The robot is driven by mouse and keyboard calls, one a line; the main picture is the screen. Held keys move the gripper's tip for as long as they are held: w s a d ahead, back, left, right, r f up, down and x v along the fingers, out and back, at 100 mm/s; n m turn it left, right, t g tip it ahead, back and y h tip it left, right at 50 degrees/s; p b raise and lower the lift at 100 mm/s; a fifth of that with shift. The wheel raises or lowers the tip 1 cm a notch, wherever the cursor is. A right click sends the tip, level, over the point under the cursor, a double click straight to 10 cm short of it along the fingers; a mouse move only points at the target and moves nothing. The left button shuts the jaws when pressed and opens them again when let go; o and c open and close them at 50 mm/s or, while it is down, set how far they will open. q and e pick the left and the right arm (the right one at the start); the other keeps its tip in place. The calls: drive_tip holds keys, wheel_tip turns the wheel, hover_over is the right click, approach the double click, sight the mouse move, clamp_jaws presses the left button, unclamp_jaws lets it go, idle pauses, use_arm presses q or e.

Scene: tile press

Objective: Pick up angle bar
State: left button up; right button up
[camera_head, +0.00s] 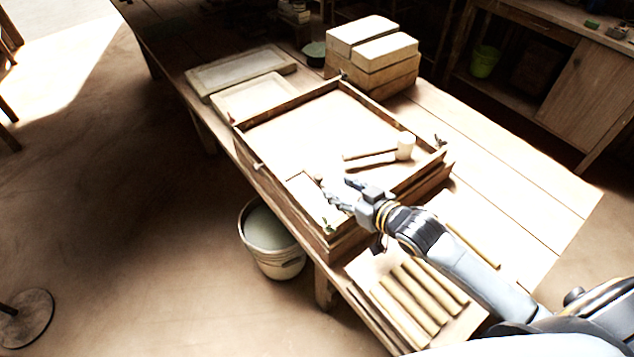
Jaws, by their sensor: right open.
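My right gripper (338,192) is open and empty, above the near end of a wooden frame tray (290,213) on the table. A thin, pale angled piece (302,175), which looks like the angle bar, lies in the tray just left of the fingertips. Glare and the gripper make its full shape hard to tell. I cannot tell whether the fingers touch it. A mallet with a white head (405,146) and another wooden tool (372,166) lie in the tray beyond the gripper. My left gripper is not in view.
Several wooden rods (410,297) lie on the table at the near end, below my right arm. Stacked blocks (372,52) and flat boards (240,71) stand at the back. A bucket (272,240) is on the floor at left. The table's right side (510,190) is mostly clear.

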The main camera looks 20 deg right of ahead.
sight(319, 175)
drive_tip(key=x, duration=0.4)
drive_tip(key=shift+w+f, duration=0.1)
drive_tip(key=shift+w, duration=0.1)
drive_tip(key=shift+p+x, duration=0.55)
drive_tip(key=shift+x, duration=0.35)
drive_tip(key=x, duration=0.3)
drive_tip(key=shift+w, duration=0.15)
drive_tip(key=shift+w+f, duration=0.1)
drive_tip(key=shift+w, duration=0.1)
drive_tip(key=shift+s, duration=0.1)
drive_tip(key=shift+c, duration=0.4)
clamp_jaws()
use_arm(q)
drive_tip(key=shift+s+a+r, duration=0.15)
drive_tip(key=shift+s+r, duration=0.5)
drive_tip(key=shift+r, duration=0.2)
